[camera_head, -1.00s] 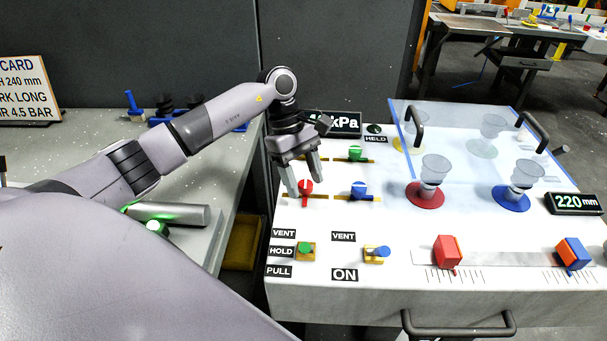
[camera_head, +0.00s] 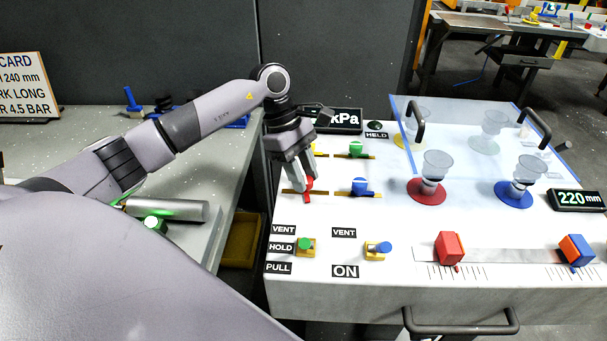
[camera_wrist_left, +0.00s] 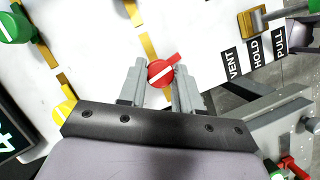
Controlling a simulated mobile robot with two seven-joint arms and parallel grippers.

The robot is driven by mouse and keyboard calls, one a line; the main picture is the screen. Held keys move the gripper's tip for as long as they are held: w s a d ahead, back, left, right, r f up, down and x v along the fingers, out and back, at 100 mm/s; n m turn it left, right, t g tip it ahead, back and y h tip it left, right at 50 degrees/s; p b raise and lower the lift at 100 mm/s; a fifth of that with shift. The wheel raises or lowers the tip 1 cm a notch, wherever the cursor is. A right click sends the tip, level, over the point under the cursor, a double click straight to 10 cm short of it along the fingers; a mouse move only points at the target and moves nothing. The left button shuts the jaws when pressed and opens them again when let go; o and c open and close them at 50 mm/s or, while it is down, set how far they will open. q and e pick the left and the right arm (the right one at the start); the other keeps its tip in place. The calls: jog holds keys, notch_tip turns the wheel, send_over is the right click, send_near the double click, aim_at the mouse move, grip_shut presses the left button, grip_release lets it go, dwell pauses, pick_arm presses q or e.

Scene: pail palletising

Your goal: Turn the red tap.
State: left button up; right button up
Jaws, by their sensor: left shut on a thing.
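The red tap (camera_head: 309,184) is on the white panel, on a yellow pipe strip at the panel's left side. My left gripper (camera_head: 300,187) reaches down from above and hides part of the tap. In the left wrist view the red tap's round cap (camera_wrist_left: 161,73), with a white stripe, sits between the two grey fingers of my left gripper (camera_wrist_left: 160,80). Its red lever sticks out toward the upper right there. The gripper is shut on the tap. My right gripper is not in view.
A blue tap (camera_head: 360,187) and a green tap (camera_head: 356,148) stand close to the right. A yellow tap (camera_wrist_left: 64,113) is beside the gripper in the wrist view. Green (camera_head: 305,244) and blue (camera_head: 379,248) valves are nearer the front. A clear cover (camera_head: 470,140) is farther right.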

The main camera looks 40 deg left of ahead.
pick_arm(q)
jog(key=n+t+b, duration=0.1)
jog(key=n, duration=0.2)
jog(key=shift+s+n, duration=0.15)
jog(key=shift+n, duration=0.15)
jog(key=n+t+b, duration=0.1)
jog(key=n+t, duration=0.1)
jog(key=n, duration=0.2)
jog(key=shift+d+n+y+b, duration=0.1)
jog(key=shift+n+y+b, duration=0.2)
jog(key=shift+y+b, duration=0.1)
jog(key=n+t+y+b, duration=0.1)
jog(key=n, duration=0.3)
jog(key=shift+s+d+b, duration=0.1)
jog(key=shift+b, duration=0.2)
jog(key=shift+n+t+y+b, duration=0.3)
jog(key=shift+n+y+b, duration=0.35)
jog(key=shift+n, duration=0.95)
jog(key=o, duration=1)
jog(key=shift+o, duration=0.2)
